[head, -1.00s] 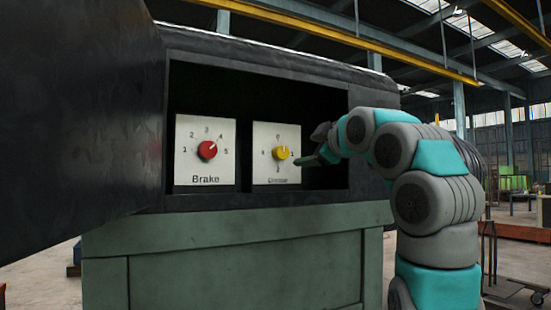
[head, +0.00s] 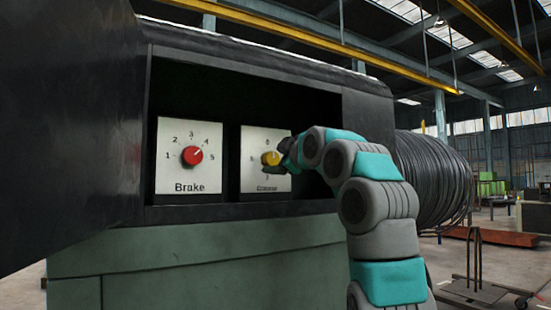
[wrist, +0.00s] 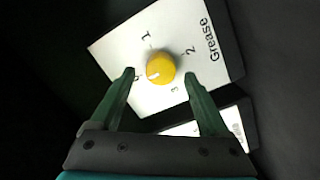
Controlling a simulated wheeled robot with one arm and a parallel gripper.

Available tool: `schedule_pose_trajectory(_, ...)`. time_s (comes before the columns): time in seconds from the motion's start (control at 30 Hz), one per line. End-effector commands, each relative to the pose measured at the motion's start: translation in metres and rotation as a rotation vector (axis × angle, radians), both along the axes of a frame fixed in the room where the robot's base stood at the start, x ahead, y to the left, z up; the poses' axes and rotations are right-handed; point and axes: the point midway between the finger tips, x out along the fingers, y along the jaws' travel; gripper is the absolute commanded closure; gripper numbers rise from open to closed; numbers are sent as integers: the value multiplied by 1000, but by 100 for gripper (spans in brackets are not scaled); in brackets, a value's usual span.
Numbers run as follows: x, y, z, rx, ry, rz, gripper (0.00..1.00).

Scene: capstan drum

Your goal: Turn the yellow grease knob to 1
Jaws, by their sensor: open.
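The yellow grease knob (wrist: 160,68) sits on a white panel (wrist: 110,45) marked 0, 1, 2 and 3. Its white mark points close to the 0, in the wrist view to the lower left. In the head view the knob (head: 271,158) is partly covered by my gripper (head: 288,155). In the wrist view my gripper (wrist: 159,76) is open, one finger on either side of the knob. Gaps show between both fingers and the knob, so it is not gripped. How far the fingertips are from the panel I cannot tell.
A red brake knob (head: 192,156) on its own white panel (head: 177,131) is left of the grease panel. Both panels sit in a dark recess above a green cabinet (head: 200,260). A large dark cylinder (head: 70,120) fills the left side. A wire coil (head: 435,175) is at right.

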Motion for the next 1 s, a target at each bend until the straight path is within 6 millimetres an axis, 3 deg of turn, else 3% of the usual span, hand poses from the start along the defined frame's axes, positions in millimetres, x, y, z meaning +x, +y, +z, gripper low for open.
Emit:
schedule_pose_trajectory(0.47, 8, 4, -2, -1, 4, -1, 21)
schedule_pose_trajectory(1.0, 7, 4, -2, -1, 4, 0, 80)
